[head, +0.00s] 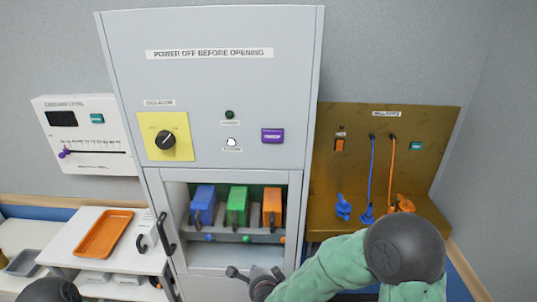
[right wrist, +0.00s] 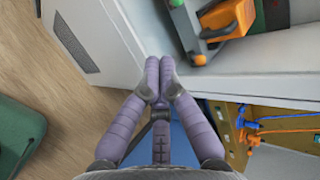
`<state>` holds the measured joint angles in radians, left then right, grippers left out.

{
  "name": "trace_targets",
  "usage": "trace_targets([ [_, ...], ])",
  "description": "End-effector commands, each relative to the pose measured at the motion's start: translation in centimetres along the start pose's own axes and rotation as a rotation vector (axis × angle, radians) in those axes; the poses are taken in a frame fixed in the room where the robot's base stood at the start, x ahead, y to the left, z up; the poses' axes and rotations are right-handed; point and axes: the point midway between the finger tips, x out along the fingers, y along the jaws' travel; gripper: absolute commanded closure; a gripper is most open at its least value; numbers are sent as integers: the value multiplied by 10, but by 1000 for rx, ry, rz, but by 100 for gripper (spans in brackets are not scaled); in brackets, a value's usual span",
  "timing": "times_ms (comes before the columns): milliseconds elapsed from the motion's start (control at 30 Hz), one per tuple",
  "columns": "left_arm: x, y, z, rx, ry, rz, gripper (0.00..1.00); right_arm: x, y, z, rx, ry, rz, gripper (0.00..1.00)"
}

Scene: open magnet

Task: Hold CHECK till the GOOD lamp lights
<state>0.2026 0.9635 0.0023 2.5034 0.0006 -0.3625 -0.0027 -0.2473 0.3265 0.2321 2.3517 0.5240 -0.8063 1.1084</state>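I cannot read the word CHECK or GOOD on any label. A teal button (head: 415,146) sits on the brown wall panel at the right, and another teal button (head: 97,118) is on the white level panel at the left. A small dark label or lamp (head: 341,129) shows above an orange switch (head: 340,145) on the brown panel. My right gripper (head: 237,273) is low in front of the cabinet, apart from both teal buttons. In the right wrist view its purple fingers (right wrist: 160,80) are together, with nothing seen between them. My left gripper is out of view.
The grey cabinet (head: 220,95) has a black knob (head: 166,140), a purple button (head: 272,135) and a dark green lamp (head: 229,114). Its open bay holds blue, green and orange blocks (head: 238,205). Blue and orange cables (head: 390,170) hang on the brown panel. An orange tray (head: 103,234) lies left.

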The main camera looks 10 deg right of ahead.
Motion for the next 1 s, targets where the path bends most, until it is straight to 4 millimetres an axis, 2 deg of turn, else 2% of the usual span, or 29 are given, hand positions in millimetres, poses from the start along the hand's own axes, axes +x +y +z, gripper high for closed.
trace_targets([
  [33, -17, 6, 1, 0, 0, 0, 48, -25, -50, 8, 126, 8, -88, 100],
  [100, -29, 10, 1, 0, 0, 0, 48, -54, -101, 13, 319, 11, -198, 100],
  [200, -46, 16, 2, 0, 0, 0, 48, -101, -167, 17, 606, -14, -345, 100],
  [300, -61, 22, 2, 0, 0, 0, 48, -151, -221, 18, 885, -66, -472, 100],
  [400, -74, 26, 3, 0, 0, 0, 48, -194, -259, 15, 1130, -128, -566, 100],
  [500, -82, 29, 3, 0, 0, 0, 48, -227, -283, 11, 1318, -185, -630, 100],
  [633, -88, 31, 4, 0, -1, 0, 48, -250, -298, 6, 1464, -231, -672, 100],
  [767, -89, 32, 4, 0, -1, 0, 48, -258, -301, 4, 1518, -248, -686, 100],
  [1000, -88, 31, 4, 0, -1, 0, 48, -257, -301, 4, 1518, -248, -686, 100],
])
